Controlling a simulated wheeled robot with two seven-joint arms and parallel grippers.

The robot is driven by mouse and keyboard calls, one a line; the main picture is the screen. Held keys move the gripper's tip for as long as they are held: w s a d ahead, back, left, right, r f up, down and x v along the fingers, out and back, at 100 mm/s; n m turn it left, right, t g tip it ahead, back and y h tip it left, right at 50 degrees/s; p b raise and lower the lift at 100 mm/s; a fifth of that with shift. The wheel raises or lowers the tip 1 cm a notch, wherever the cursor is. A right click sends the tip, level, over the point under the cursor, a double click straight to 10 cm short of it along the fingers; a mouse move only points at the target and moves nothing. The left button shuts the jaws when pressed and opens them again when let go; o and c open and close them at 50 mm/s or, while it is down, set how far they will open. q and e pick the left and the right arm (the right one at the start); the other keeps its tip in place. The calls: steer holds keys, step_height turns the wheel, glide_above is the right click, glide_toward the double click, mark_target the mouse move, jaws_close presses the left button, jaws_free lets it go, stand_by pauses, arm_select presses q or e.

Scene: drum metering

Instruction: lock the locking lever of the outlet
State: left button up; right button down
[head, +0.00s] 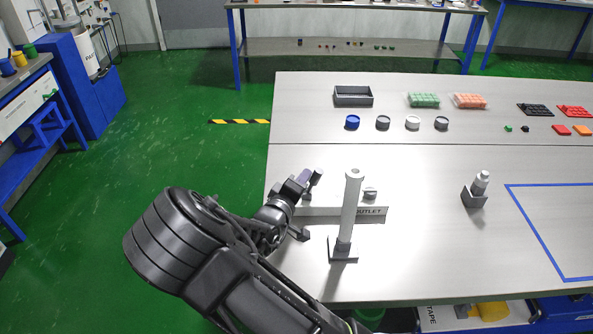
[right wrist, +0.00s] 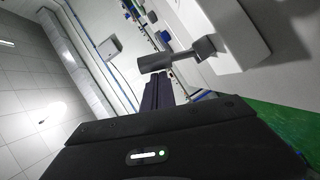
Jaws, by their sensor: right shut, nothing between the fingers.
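The outlet (head: 372,212) is a light-grey block with an OUTLET label, on the near table behind a grey post. In the right wrist view, a grey lever with a cylindrical knob (right wrist: 154,63) sticks out from a small block on a pale body. I take it for the locking lever; its lock state is not clear. My right gripper (head: 307,177) is at the outlet's left end, beside a small pale knob. In the right wrist view its dark fingers (right wrist: 157,92) are shut and empty, just below the lever knob. Whether they touch is unclear. My left gripper is out of view.
The grey post (head: 351,205) stands upright on a dark base (head: 343,250), right of my right arm. A dark holder with a grey cylinder (head: 476,190) stands further right, beside a blue-outlined area. Caps, trays and a grey bin (head: 353,96) sit at the back.

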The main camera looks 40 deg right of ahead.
steer(key=shift+s+d+r+m+y+p, duration=0.15)
steer(key=shift+s+d+m+y+p, duration=0.2)
steer(key=shift+d+m, duration=0.2)
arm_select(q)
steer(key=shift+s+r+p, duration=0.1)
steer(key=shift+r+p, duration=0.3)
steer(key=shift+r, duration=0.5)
arm_select(e)
steer(key=shift+s+d, duration=0.3)
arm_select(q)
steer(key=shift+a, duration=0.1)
arm_select(e)
steer(key=shift+f, duration=0.2)
